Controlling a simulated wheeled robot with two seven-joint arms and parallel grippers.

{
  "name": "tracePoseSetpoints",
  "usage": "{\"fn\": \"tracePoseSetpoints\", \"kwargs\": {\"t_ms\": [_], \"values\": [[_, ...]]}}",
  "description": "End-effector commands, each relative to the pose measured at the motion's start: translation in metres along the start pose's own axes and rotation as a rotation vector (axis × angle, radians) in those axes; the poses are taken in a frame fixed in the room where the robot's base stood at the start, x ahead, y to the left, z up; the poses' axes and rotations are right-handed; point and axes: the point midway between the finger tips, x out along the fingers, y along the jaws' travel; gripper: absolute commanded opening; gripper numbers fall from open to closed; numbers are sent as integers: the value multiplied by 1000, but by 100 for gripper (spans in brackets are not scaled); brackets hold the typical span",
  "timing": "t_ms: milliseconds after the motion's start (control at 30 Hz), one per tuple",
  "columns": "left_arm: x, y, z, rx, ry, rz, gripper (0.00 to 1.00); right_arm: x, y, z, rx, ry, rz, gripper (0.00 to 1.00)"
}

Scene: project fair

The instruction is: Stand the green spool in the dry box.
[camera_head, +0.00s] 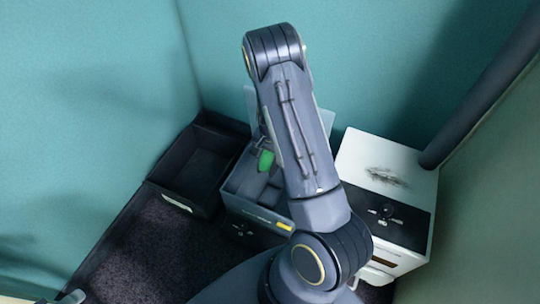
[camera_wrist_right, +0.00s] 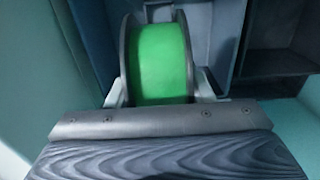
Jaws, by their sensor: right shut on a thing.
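The green spool (camera_head: 265,162) shows in the head view as a small green patch beside my right forearm, over the open grey dry box (camera_head: 258,212). In the right wrist view the spool (camera_wrist_right: 160,58) has a bright green winding between dark flanges. My right gripper (camera_wrist_right: 160,92) is shut on it, with one pale finger on each side. In the head view my arm hides most of this gripper and part of the box. I cannot tell whether the spool touches the box floor.
A dark open bin (camera_head: 190,172) stands left of the dry box. A white and black machine (camera_head: 385,190) with a dark smudge on top stands to the right. Teal walls (camera_head: 100,80) close in behind. Bare dark speckled surface (camera_head: 150,255) lies at front left.

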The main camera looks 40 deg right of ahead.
Motion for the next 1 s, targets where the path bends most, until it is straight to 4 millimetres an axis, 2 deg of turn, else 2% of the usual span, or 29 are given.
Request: {"fn": "tracePoseSetpoints", "kwargs": {"t_ms": [33, 100, 1000], "values": [[8, -4, 4, 0, 0, 0, 36, 12, 0, 0, 0, 0, 0, 13], [14, -7, 7, 0, 0, 0, 36, 20, 0, 0, 0, 1, -1, 13], [84, -38, 43, 0, 0, 0, 36, 127, 0, 0, -2, 1, -1, 13]]}}
